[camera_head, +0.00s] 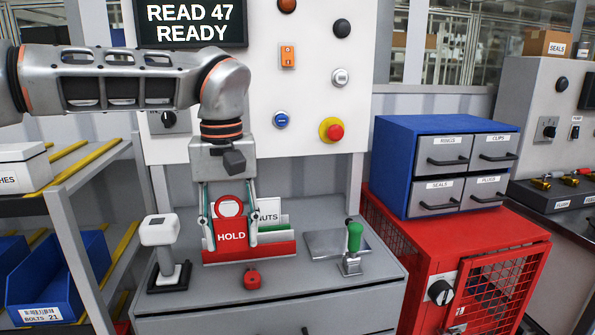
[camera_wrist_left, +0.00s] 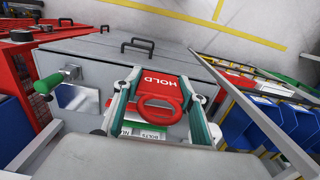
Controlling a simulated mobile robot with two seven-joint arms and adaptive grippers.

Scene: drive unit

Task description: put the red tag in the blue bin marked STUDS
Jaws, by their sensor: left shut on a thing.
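The red tag (camera_head: 230,237), marked HOLD and with a ring at its top, is upright between the fingers of my left gripper (camera_head: 229,242). The gripper is shut on it. The tag also shows in the left wrist view (camera_wrist_left: 160,86). It is at a red card holder (camera_head: 275,249) on the grey cabinet top; I cannot tell whether its lower edge is clear of the holder. A blue bin (camera_head: 60,275) at the lower left is labelled BOLTS 21. No STUDS label is readable in either view. My right gripper is not in view.
A white scanner on a stand (camera_head: 160,233), a small red object (camera_head: 252,279) and a green-handled lever (camera_head: 355,237) stand around the holder. A blue drawer unit (camera_head: 402,160) sits on a red cage cabinet (camera_head: 415,255). Yellow-edged shelves (camera_head: 85,165) are at left.

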